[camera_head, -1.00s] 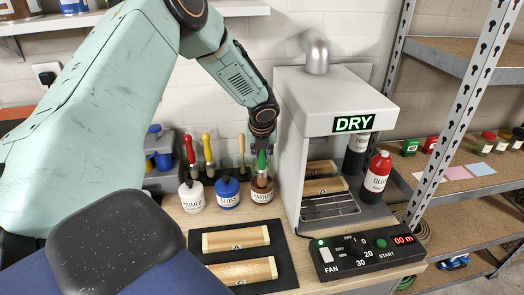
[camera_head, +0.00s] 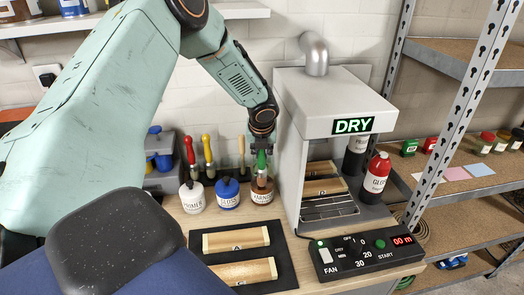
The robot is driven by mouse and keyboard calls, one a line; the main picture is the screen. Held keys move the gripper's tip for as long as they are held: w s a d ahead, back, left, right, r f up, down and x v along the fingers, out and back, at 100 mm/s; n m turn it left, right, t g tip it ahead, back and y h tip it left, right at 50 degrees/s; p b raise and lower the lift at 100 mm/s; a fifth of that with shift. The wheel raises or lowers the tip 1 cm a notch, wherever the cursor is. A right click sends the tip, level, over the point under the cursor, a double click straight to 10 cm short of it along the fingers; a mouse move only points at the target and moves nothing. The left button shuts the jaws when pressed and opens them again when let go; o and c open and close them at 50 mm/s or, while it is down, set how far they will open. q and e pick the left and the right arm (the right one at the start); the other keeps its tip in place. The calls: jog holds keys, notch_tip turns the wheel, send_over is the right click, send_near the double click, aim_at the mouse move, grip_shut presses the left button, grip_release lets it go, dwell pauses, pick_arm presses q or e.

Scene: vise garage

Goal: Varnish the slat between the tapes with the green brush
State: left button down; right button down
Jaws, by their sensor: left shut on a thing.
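The green brush (camera_head: 261,160) stands upright with its lower end in the varnish jar (camera_head: 263,193), right of the gloss jar (camera_head: 228,192) and the primer jar (camera_head: 192,195). My left gripper (camera_head: 262,148) comes from above and is shut on the green brush's handle. Two pale wooden slats lie on the black mat (camera_head: 284,263): a rear slat (camera_head: 222,241) and a front slat (camera_head: 232,272), both with lighter ends. Tape edges are too small to make out clearly. My right gripper is not in view.
The drying cabinet (camera_head: 325,110), signed DRY, stands to the right with slats on its racks. A control box (camera_head: 366,255) sits before it. A red gloss bottle (camera_head: 376,178) stands beside it. Red and yellow brushes (camera_head: 207,150) stand behind the jars.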

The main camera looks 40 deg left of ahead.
pick_arm(q)
notch_tip(320, 180, up, 2)
jog(key=shift+r+p, duration=0.1)
jog(key=shift+p, duration=0.85)
jog(key=shift+r, duration=2.15)
